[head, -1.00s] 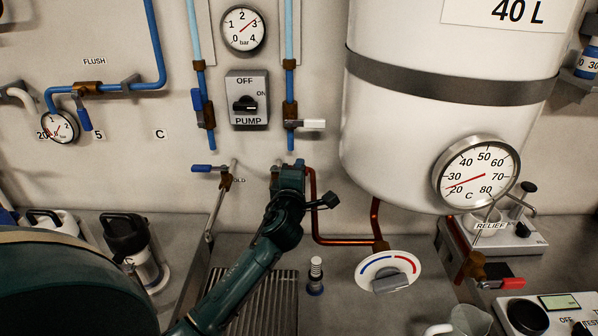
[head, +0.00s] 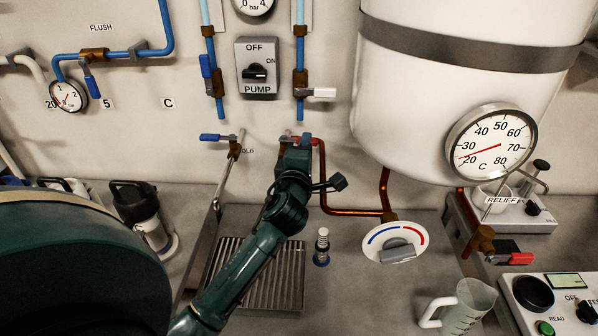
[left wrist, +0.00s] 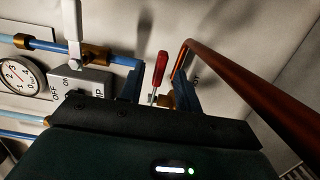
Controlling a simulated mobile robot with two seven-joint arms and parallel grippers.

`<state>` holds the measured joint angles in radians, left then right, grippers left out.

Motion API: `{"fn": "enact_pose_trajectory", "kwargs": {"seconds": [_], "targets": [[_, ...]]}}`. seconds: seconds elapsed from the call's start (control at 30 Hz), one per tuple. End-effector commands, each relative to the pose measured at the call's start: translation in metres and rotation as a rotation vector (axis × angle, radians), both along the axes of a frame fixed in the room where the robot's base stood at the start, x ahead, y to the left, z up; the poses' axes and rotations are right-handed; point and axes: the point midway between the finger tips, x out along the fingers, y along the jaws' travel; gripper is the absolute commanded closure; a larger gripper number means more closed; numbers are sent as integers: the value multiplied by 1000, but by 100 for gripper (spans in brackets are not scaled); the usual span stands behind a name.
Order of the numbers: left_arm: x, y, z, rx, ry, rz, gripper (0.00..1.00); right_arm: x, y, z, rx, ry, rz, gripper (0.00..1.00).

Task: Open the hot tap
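The hot tap's red lever (left wrist: 159,70) stands between the two fingers of my left gripper (left wrist: 160,88) in the left wrist view. The fingers are apart, with a gap visible on each side of the lever. A brass tap body (left wrist: 166,100) shows behind it, beside the copper pipe (left wrist: 245,90). In the head view my left gripper (head: 297,145) is at the wall where the copper pipe (head: 322,180) begins, and it hides most of the tap. My right gripper is not in view.
The cold tap's blue lever (head: 210,137) is to the left. The pump switch (head: 256,68) and a white-levered valve (head: 320,92) are above. The white boiler (head: 420,120) is to the right. A drain grate (head: 275,290) and mixer dial (head: 396,243) are below.

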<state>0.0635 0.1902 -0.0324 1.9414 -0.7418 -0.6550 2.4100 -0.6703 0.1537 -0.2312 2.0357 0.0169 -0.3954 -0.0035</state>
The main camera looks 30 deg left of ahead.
Motion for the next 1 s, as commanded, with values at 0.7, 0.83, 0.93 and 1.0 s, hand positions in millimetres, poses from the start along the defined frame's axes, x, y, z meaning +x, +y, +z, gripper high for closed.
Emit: {"fn": "enact_pose_trajectory", "kwargs": {"seconds": [0.7,0.83,0.93,1.0], "targets": [[-88,-38,0,1,0,0,66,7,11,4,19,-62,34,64],[-88,-38,0,1,1,0,66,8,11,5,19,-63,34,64],[-88,-39,-2,8,8,-4,74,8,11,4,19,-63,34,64],[-88,-43,-8,38,35,-20,79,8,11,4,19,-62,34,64]]}}
